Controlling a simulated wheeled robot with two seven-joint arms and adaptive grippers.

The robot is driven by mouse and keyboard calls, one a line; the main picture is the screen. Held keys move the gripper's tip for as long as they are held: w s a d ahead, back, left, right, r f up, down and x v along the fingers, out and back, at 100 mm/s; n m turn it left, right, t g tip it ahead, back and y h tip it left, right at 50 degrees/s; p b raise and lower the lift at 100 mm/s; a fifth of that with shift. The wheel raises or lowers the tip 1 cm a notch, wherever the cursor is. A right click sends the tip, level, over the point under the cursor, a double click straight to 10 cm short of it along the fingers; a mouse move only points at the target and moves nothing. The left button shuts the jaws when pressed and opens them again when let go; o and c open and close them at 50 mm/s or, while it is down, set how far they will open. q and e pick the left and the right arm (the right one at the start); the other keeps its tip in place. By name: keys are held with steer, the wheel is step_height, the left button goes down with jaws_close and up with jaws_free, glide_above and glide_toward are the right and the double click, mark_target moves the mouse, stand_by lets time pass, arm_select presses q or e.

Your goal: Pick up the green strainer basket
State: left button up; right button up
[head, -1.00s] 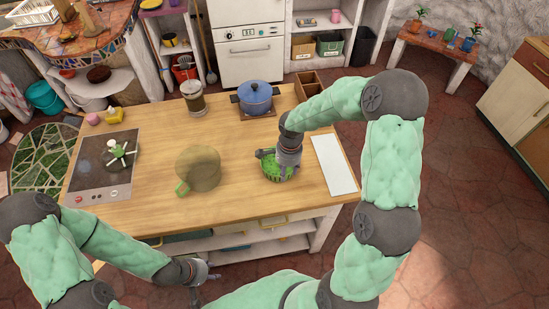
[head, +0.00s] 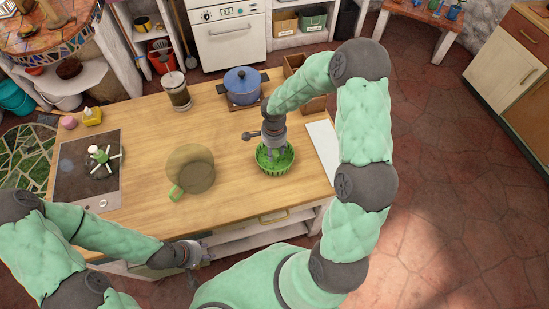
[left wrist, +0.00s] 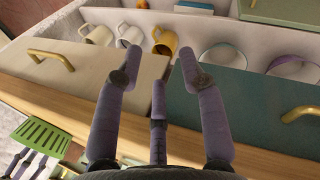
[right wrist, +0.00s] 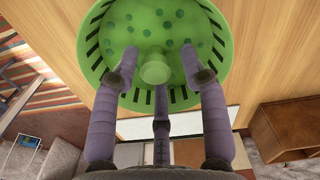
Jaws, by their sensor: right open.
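The green strainer basket (head: 276,169) stands upright on the wooden counter, near its right side. In the right wrist view the basket (right wrist: 106,45) shows its round rim, slotted wall, dotted floor and a central knob (right wrist: 155,70). My right gripper (head: 274,152) points down over the basket. Its fingers are open, spread to either side of the knob in the right wrist view; I cannot tell whether they touch it. My left gripper (head: 197,263) is open and empty in front of the counter's near edge. In the left wrist view its fingers (left wrist: 159,62) are apart.
A see-through pot (head: 190,170) with a green handle stands left of the basket. A blue pot (head: 242,83), a glass press (head: 176,92) and a wooden box are behind. A white board (head: 323,147) lies right. The hob (head: 85,170) is at far left. Mugs (left wrist: 166,38) sit in an open drawer.

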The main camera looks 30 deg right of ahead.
mark_target(274, 162)
steer(key=shift+s+a+f, duration=0.1)
steer(key=shift+s+f, duration=0.05)
steer(key=shift+f, duration=1)
steer(key=shift+s+f, duration=0.1)
steer(key=shift+f, duration=1.05)
jaws_close()
